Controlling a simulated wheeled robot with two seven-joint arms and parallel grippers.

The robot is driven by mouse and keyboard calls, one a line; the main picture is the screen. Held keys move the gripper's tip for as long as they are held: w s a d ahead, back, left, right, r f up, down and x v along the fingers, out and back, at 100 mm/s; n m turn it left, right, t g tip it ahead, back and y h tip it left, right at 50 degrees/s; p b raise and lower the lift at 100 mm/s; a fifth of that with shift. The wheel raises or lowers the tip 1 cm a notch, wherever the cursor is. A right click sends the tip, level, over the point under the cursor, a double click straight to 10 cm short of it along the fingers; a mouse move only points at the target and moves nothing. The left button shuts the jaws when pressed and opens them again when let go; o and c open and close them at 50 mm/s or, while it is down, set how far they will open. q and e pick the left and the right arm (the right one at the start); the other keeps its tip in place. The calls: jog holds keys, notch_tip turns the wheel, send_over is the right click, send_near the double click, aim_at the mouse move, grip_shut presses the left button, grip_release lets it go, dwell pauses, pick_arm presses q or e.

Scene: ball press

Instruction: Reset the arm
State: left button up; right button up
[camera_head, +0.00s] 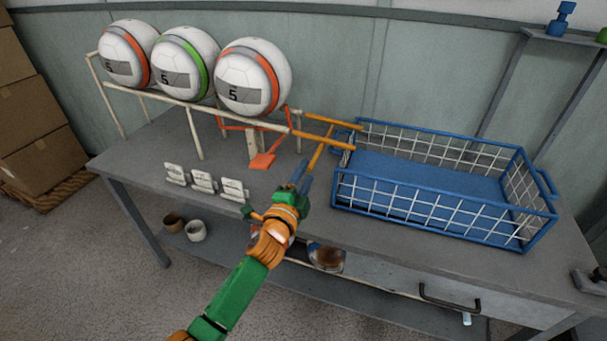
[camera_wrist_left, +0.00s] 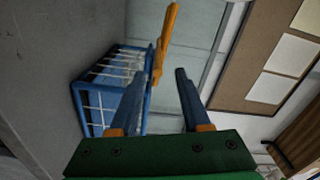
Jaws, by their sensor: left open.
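My left gripper (camera_head: 299,174) is open and empty, held above the front part of the table. Its two dark blue fingers also show in the left wrist view (camera_wrist_left: 158,98), with nothing between them. It is apart from the blue wire basket (camera_head: 440,220), which stands to its right; the basket (camera_wrist_left: 82,105) also shows in the left wrist view. The basket's floor looks empty. Three white balls numbered 5 rest on a raised rail rack (camera_head: 195,125): left (camera_head: 128,53), middle (camera_head: 186,63) and right (camera_head: 253,77). An orange press lever (camera_head: 262,161) is below the right ball.
Orange rails (camera_head: 327,140) run from the rack to the basket. Several small white cards (camera_head: 203,182) stand on the grey table (camera_head: 130,160). Cups (camera_head: 195,230) sit on the lower shelf. Cardboard boxes (camera_head: 35,110) are stacked at the left.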

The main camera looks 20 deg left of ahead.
pick_arm(q)
jog(key=shift+s, duration=0.75)
